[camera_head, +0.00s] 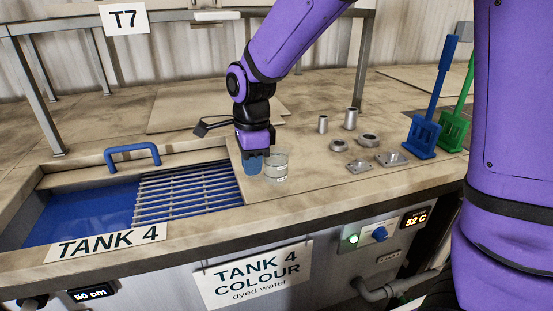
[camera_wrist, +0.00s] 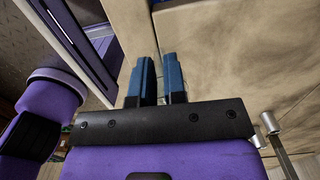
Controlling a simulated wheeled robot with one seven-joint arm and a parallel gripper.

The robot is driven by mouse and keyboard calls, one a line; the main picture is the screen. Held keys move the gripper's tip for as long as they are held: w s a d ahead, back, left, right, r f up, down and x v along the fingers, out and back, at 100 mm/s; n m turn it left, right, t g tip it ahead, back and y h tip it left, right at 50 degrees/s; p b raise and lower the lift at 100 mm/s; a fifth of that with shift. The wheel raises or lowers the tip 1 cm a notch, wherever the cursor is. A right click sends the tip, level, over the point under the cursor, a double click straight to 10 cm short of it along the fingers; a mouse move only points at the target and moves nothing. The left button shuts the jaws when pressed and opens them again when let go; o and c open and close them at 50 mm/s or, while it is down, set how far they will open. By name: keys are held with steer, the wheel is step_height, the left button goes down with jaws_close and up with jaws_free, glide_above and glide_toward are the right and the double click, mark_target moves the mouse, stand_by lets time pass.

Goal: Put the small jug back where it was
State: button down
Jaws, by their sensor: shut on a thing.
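The small jug (camera_head: 277,167) is a clear vessel with a pale label or marking low on its side. It is upright at the counter's front part, just right of the tank's drain grating. My gripper (camera_head: 252,163) points down right beside the jug's left side, with its blue fingers close together. It is shut on the jug, apparently at its handle side, but the fingers hide the grip. I cannot tell whether the jug's base touches the counter.
Tank 4 (camera_head: 75,215), with blue liquid, and its slatted grating (camera_head: 188,190) lie left. A blue handle (camera_head: 132,154) stands behind.

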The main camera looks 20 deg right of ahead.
steer(key=w+d, duration=0.4)
steer(key=w, duration=0.1)
steer(key=w+d+f, duration=0.1)
steer(key=w+d, duration=0.1)
steer(key=w, duration=0.1)
steer(key=shift+w+d, duration=0.1)
steer(key=shift+d, duration=0.05)
steer(key=shift+f, duration=1.75)
steer(key=c, duration=1.2)
jaws_free()
steer(key=shift+f, duration=0.15)
step_height(320, 180, up, 12)
steer(key=s+d+r+n+t, duration=0.1)
steer(key=s+d+r+n, duration=0.35)
steer(key=s+r, duration=0.2)
steer(key=s+d+n+t, duration=0.1)
steer(key=s+d+n, duration=0.1)
steer(key=s+n, duration=0.2)
steer(key=s+d+n+t, duration=0.1)
steer(key=s+d+n, duration=0.2)
steer(key=s, duration=0.8)
steer(key=s+d+r+n+t, duration=0.1)
steer(key=s+d+n+t, duration=0.1)
steer(key=s+n, duration=0.4)
steer(key=shift+s+d+r+n+h, duration=0.15)
steer(key=shift+s+d, duration=0.1)
steer(key=shift+s, duration=0.15)
steer(key=shift+s+d+f+n+h, duration=0.15)
steer(key=shift+s+d, duration=0.1)
steer(key=shift+s, duration=0.15)
